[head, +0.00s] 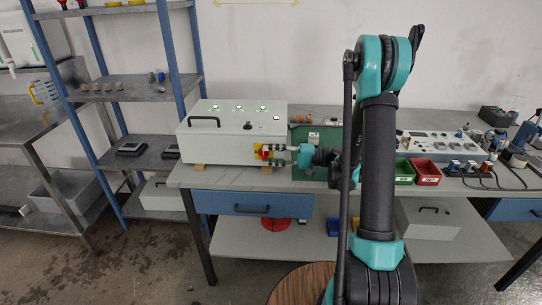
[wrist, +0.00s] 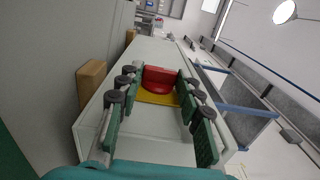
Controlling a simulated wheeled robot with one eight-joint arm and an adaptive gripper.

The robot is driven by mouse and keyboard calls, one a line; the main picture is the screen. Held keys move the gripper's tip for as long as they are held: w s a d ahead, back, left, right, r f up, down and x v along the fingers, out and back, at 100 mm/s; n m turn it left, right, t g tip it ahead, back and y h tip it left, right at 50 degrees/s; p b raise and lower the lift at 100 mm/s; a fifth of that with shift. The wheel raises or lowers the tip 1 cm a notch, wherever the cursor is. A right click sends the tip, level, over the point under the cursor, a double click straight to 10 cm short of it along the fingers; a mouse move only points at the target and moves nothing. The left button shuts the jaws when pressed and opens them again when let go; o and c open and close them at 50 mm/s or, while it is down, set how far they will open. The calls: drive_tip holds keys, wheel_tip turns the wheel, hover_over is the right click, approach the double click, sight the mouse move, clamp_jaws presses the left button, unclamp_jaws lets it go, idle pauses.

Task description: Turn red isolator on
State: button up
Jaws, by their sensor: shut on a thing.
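The red isolator (head: 264,152) is a red knob on a yellow plate (head: 257,157), on the lower right of the front of the light grey control box (head: 215,145). In the wrist view the red knob (wrist: 160,78) lies between my two fingers, with the yellow plate (wrist: 158,98) behind it. My gripper (head: 283,151) reaches the box front from the right and is shut on the knob; it also shows in the wrist view (wrist: 158,85). The fingers partly hide the knob in the head view. I cannot read its on or off mark.
The box stands on wooden blocks (head: 199,167) on a grey workbench (head: 225,178). It has a black handle (head: 204,121) and several green-lit indicators on top. A green panel (head: 300,172) stands close right of the box, behind my arm. Red bins (head: 426,172) stand farther right.

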drive_tip(key=o, duration=1.2)
drive_tip(key=shift+c, duration=0.2)
drive_tip(key=d, duration=1.2)
drive_tip(key=shift+s+f, duration=0.15)
drive_tip(key=shift+s, duration=0.05)
drive_tip(key=shift+w, duration=0.1)
